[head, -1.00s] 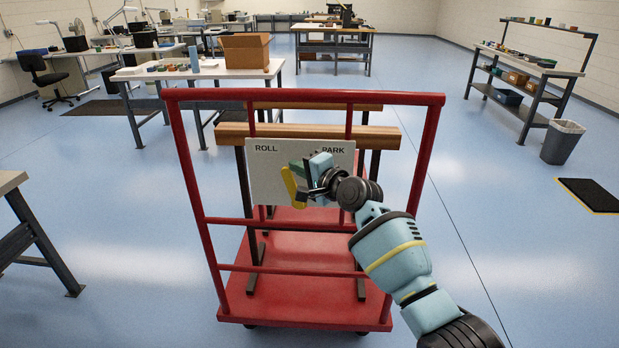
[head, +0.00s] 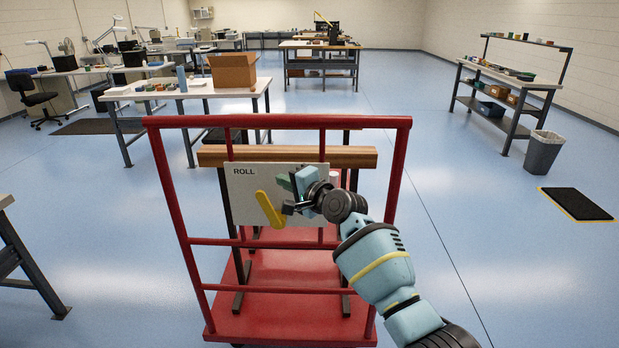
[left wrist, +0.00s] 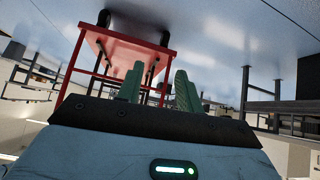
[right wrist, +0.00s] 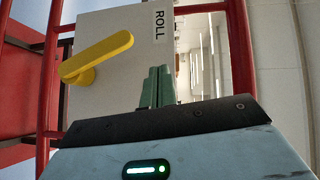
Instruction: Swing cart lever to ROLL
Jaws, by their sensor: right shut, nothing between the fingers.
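The cart lever (head: 268,208) is a yellow bar on a grey-white panel (head: 240,207) at the red cart (head: 158,168). Its upper end leans up and left, toward the ROLL label (head: 245,171). The PARK side of the panel is hidden behind my right arm. My right gripper (head: 284,183) is at the panel, just right of the lever. In the right wrist view its green fingers (right wrist: 157,87) are together and empty, with a gap to the yellow lever (right wrist: 97,57). My left gripper (left wrist: 157,88) shows only in its wrist view, its fingers apart and empty.
A wooden beam (head: 355,157) runs behind the panel. A workbench with a cardboard box (head: 233,70) stands beyond the cart. A grey bin (head: 543,152) and a black mat (head: 576,203) lie to the right. The blue floor right of the cart is open.

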